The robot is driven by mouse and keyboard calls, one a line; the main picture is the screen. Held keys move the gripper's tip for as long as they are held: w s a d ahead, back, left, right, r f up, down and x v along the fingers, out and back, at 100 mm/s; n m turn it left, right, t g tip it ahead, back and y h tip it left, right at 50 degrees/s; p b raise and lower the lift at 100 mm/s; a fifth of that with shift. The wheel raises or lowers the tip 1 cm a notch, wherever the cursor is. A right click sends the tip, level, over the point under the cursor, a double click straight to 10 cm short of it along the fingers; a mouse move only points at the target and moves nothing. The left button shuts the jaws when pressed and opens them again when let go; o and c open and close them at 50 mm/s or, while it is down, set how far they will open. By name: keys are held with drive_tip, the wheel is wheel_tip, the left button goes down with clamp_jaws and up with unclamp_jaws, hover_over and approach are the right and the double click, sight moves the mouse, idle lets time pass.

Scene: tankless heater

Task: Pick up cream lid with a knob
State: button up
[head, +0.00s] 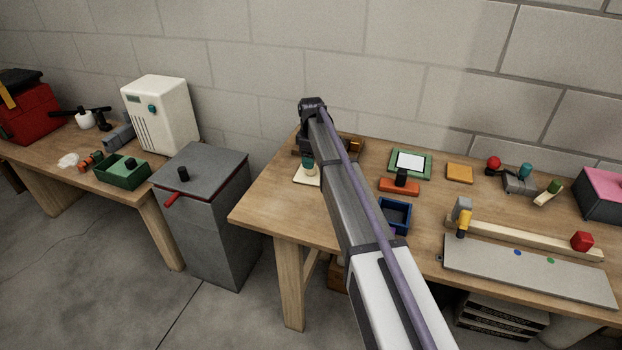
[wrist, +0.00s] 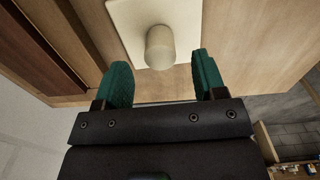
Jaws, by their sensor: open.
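The cream lid (wrist: 128,18) is a flat square plate with a round, upright cream knob (wrist: 160,46). In the wrist view it lies on the wooden table just beyond my fingertips. My gripper (wrist: 162,70) has two teal fingers, spread apart with nothing between them; the knob is ahead of the gap, roughly centred. In the head view the lid (head: 301,179) shows at the left part of the right table, partly hidden by my gripper (head: 308,162), which is close above it.
A dark brown wooden tray (wrist: 38,50) is left of the lid in the wrist view. In the head view, a blue open box (head: 396,215), an orange-red block (head: 393,187) and a green-framed panel (head: 411,162) are right of my arm. Bare tabletop (head: 268,205) lies left of the lid.

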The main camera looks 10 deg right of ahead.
sight(303, 176)
wheel_tip(303, 176, down, 5)
drive_tip(key=b, duration=0.4)
drive_tip(key=shift+f, duration=0.1)
drive_tip(key=shift+r, duration=0.25)
drive_tip(key=c, duration=1.2)
